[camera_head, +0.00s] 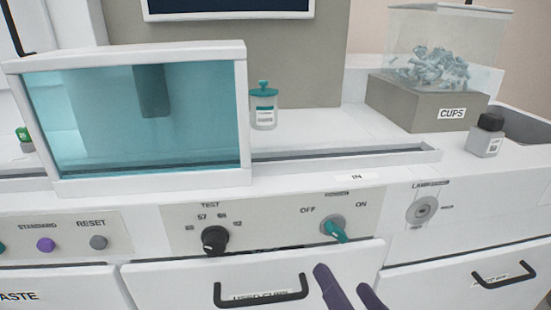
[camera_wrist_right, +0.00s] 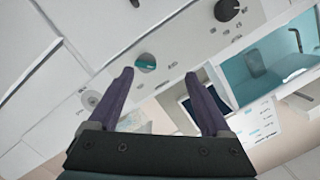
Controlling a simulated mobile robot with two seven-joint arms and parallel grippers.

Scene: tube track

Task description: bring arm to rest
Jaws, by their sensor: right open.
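My right gripper (camera_head: 348,284) has two purple fingers and comes in at the bottom of the head view, in front of the used cups drawer. In the right wrist view the gripper (camera_wrist_right: 158,76) is open, with nothing between its fingers. The fingers point toward the control panel. The teal power switch (camera_head: 335,230) is just above the fingertips in the head view, and they look apart from it. It also shows in the wrist view (camera_wrist_right: 146,63). Its handle points down and to the right. My left gripper is not in view.
The used cups drawer (camera_head: 190,283) has a dark handle (camera_head: 262,293) close to my fingers. A black test knob (camera_head: 214,240) and a keyed lamp switch (camera_head: 421,211) flank the power switch. A teal-lidded cup (camera_head: 264,108) stands beside the glass-fronted chamber (camera_head: 245,120). A black-capped bottle (camera_head: 486,136) stands right.

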